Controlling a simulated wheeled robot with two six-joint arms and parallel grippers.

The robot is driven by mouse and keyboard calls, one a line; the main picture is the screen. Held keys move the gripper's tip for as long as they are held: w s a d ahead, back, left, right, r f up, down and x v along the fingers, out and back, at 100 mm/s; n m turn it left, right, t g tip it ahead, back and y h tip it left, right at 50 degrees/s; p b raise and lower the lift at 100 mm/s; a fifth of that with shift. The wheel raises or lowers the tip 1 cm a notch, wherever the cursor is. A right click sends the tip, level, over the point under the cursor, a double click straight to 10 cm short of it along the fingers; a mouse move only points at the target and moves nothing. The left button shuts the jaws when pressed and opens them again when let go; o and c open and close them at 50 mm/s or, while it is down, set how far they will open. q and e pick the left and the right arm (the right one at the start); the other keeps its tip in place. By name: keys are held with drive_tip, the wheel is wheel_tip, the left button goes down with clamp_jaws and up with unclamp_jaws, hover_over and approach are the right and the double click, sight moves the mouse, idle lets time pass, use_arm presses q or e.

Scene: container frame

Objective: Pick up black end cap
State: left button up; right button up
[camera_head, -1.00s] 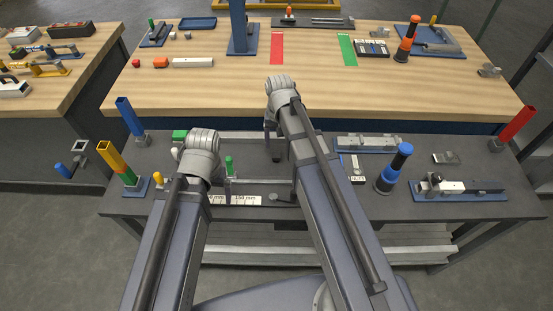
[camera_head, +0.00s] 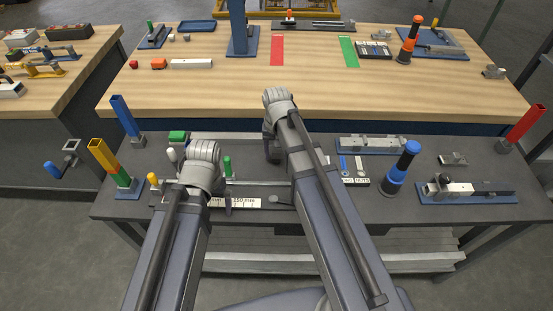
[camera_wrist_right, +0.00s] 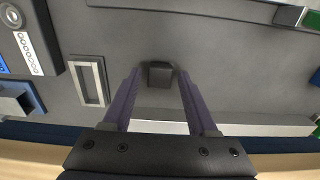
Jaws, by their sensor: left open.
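The black end cap (camera_wrist_right: 160,68) is a small dark block on the grey bench top in the right wrist view. It lies centred between the fingertips of my right gripper (camera_wrist_right: 160,78). The fingers are apart, with a gap showing on each side of the cap. In the head view my right gripper (camera_head: 272,156) is low over the dark bench near its back edge; its wrist hides the cap. My left gripper (camera_head: 190,202) is open over the front left of the same bench, its fingers mostly hidden behind the wrist.
A blue-and-black cylinder (camera_head: 395,178) and blue-based fixtures (camera_head: 465,190) stand right of my right arm. Coloured square posts (camera_head: 105,158) stand at the left. A grey rectangular frame (camera_wrist_right: 89,82) lies beside the cap. A wooden table (camera_head: 225,95) is behind the bench.

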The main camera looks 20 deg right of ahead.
sight(277, 156)
clamp_jaws()
idle(0.5)
use_arm(q)
wheel_tip(277, 156, up, 10)
drive_tip(key=p, duration=1)
use_arm(e)
wheel_tip(277, 156, up, 10)
use_arm(q)
drive_tip(key=shift+c, duration=0.2)
